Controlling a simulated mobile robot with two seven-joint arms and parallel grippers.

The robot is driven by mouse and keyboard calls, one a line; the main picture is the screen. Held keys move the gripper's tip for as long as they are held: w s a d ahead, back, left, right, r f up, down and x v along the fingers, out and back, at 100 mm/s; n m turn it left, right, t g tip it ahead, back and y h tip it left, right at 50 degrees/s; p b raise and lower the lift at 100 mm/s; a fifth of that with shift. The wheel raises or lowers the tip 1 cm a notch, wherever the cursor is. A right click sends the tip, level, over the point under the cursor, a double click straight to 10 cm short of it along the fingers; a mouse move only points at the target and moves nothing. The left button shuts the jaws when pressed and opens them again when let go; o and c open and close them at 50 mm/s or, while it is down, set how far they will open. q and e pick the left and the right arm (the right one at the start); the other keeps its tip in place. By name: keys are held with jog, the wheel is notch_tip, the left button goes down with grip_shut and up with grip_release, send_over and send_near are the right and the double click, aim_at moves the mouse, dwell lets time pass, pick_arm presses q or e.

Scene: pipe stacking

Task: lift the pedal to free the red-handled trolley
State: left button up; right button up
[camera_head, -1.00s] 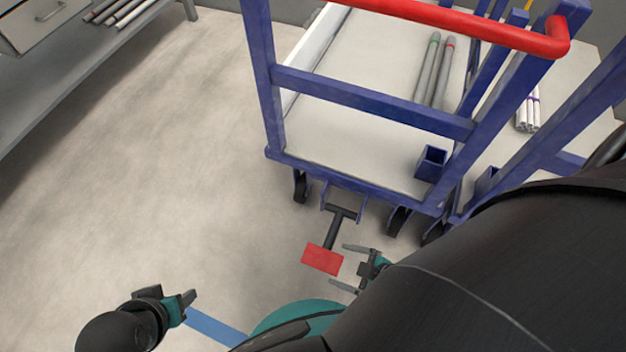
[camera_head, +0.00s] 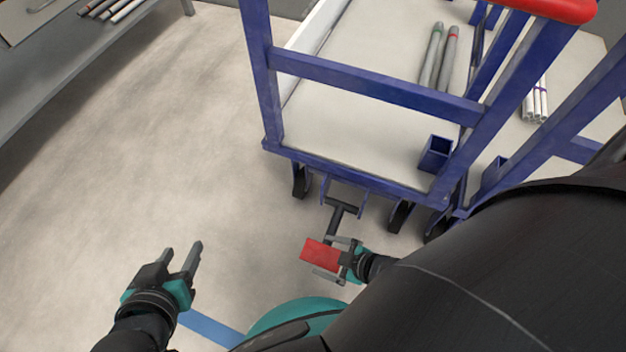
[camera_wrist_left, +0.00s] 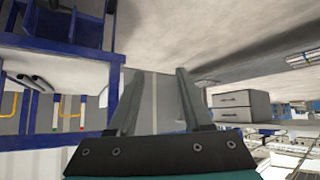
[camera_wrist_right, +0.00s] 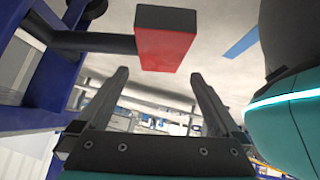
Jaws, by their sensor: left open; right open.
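The trolley has a blue frame (camera_head: 375,92) and a red handle (camera_head: 548,8) at the top right of the head view. Its pedal is a red plate (camera_head: 318,253) on a dark bar (camera_head: 337,222) below the trolley's near edge. My right gripper (camera_head: 325,258) is open, its fingers at the near and far sides of the red plate's right end. In the right wrist view the red pedal (camera_wrist_right: 166,48) appears just beyond the open fingertips, with a gap between. I cannot tell whether they touch it. My left gripper (camera_head: 182,256) is open and empty over the floor at left.
Grey pipes (camera_head: 438,58) lie on the trolley deck near a blue square socket (camera_head: 435,153). A second blue-framed trolley with white pipes (camera_head: 536,100) stands close at right. A shelf with pipes (camera_head: 40,70) is at upper left. The floor between is clear.

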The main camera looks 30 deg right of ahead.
aim_at(314, 252)
jog(key=shift+b+x, duration=0.55)
jog(key=shift+x, duration=0.45)
jog(key=shift+w+a+f+b, duration=0.25)
jog(key=shift+w+f+b, duration=0.05)
jog(key=shift+f+b, duration=0.1)
jog(key=shift+b+x, duration=0.55)
jog(key=shift+x, duration=0.25)
pick_arm(q)
jog(key=d+r+t+h, duration=0.3)
jog(key=d+t, duration=0.3)
jog(key=t, duration=0.1)
jog(key=shift+w+r+n+b, duration=0.15)
jog(key=shift+n+b, duration=0.25)
jog(key=shift+b, duration=0.05)
pick_arm(e)
jog(key=shift+w+a+f, duration=0.2)
jog(key=shift+w+f, duration=0.25)
jog(key=shift+f, duration=0.05)
jog(key=shift+c, duration=0.2)
grip_shut()
